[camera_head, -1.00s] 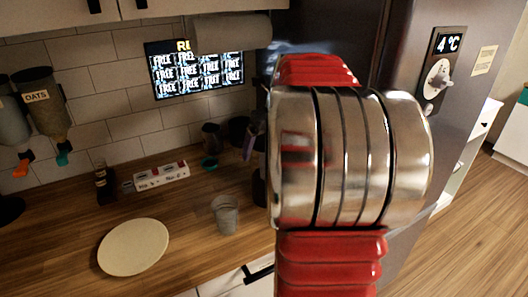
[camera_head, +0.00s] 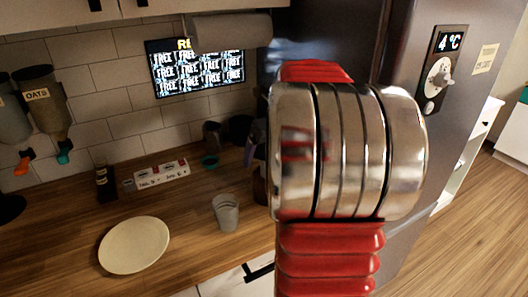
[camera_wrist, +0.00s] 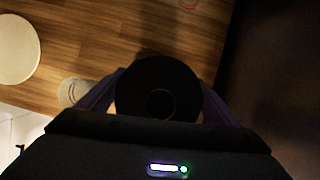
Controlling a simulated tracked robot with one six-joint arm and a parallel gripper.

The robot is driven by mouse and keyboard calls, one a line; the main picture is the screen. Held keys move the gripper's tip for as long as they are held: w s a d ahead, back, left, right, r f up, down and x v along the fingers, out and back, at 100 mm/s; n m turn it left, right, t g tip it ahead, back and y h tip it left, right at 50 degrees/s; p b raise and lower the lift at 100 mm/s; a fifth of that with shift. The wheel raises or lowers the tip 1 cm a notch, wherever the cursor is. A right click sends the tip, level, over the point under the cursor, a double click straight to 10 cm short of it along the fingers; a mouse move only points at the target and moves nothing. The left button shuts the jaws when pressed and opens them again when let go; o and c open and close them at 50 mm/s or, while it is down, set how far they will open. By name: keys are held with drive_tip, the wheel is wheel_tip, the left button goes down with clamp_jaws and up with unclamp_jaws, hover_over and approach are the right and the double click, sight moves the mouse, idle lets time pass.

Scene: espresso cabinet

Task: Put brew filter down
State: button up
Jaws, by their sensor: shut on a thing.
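The brew filter (camera_wrist: 158,90) appears in the wrist view as a dark round thing with a fainter ring in its middle. My gripper (camera_wrist: 160,98) has its two purple fingers on either side of it and is shut on it. Filter and gripper are above the wooden counter (camera_wrist: 100,45); the gap below them cannot be judged. In the head view my silver and red arm hides most of the gripper. A purple sliver and a dark shape show at the arm's left edge, too covered to make out clearly.
A grey cup (camera_head: 226,212) and a pale round plate (camera_head: 134,245) stand on the counter. A white-red box (camera_head: 162,175), a dark bottle (camera_head: 105,182) and a dark cup (camera_head: 212,135) are farther back. A fridge (camera_head: 345,40) stands right. The counter between plate and cup is clear.

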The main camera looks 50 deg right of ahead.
drive_tip(key=o, duration=1.1)
drive_tip(key=shift+r, duration=0.45)
drive_tip(key=v, duration=1.2)
drive_tip(key=shift+r, duration=0.1)
